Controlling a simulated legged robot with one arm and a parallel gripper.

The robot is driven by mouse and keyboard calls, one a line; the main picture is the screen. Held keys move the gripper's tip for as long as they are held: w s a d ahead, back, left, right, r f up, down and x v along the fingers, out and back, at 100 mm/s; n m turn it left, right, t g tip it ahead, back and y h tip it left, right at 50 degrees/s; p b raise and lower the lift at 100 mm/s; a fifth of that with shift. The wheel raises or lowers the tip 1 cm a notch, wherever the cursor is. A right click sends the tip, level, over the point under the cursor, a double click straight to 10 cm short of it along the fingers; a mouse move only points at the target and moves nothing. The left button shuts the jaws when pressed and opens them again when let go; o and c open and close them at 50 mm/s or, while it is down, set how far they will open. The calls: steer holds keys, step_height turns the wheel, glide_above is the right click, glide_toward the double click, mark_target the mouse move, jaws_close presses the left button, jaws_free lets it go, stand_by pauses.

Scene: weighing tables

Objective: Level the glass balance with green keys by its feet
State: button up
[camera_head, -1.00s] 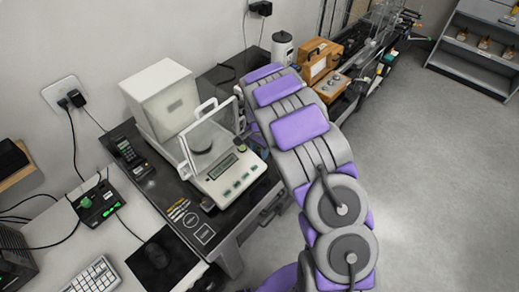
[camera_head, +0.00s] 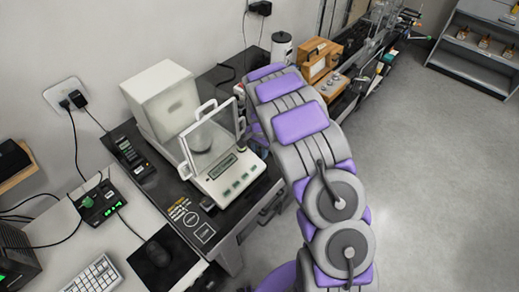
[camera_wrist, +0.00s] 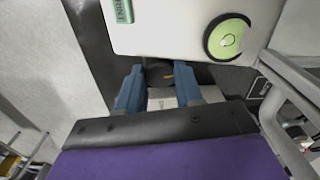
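The white balance with green keys (camera_head: 232,178) stands on the dark table in the head view, its glass shield (camera_head: 208,140) at its back. In the wrist view, the balance's white underside edge and body (camera_wrist: 165,32) fill the top. A round bubble level (camera_wrist: 229,38) with a yellow-green face sits at its right. My gripper (camera_wrist: 160,74) has its two blue fingers spaced apart below the balance's edge. In the head view my arm hides the gripper.
A larger white box (camera_head: 160,98) stands behind the balance against the wall. A wooden case (camera_head: 318,60) and a white canister (camera_head: 281,48) stand further back. The floor at right is clear.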

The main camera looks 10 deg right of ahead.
mark_target(260, 151)
steer(key=o, duration=0.5)
steer(key=shift+w+d, duration=0.1)
steer(key=shift+c, duration=0.2)
step_height(260, 151, up, 17)
steer(key=p, duration=0.3)
steer(key=shift+r, duration=0.2)
steer(key=shift+c, duration=0.2)
